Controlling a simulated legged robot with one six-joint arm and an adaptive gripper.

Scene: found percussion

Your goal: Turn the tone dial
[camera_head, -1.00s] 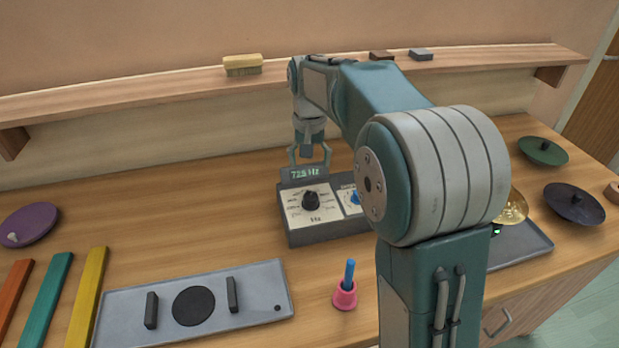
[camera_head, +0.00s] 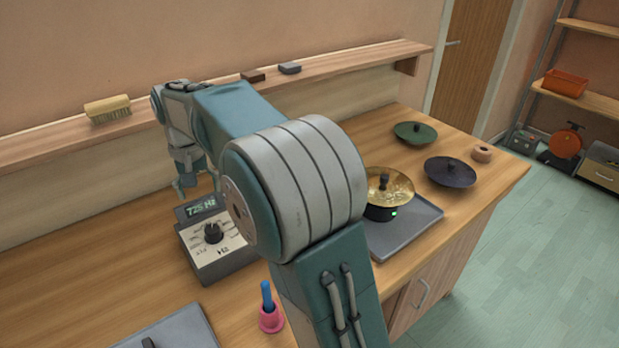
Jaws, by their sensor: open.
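The tone box (camera_head: 216,264) is a dark grey case with a pale panel, standing on the wooden bench. Its black tone dial (camera_head: 213,233) sits on the panel, and a small display (camera_head: 200,207) behind it reads about 725 Hz. My gripper (camera_head: 198,194) is open and empty, pointing down behind the display, apart from the dial. My arm hides the right part of the box. Whether a finger touches the display's back edge I cannot tell.
A pink cup (camera_head: 271,318) with a blue stick stands in front of the box. A grey tray (camera_head: 414,236) holds a brass cymbal (camera_head: 392,197) at right. Green (camera_head: 414,131) and dark (camera_head: 450,173) discs lie beyond. A wall shelf (camera_head: 340,66) runs behind. Bench left of the box is clear.

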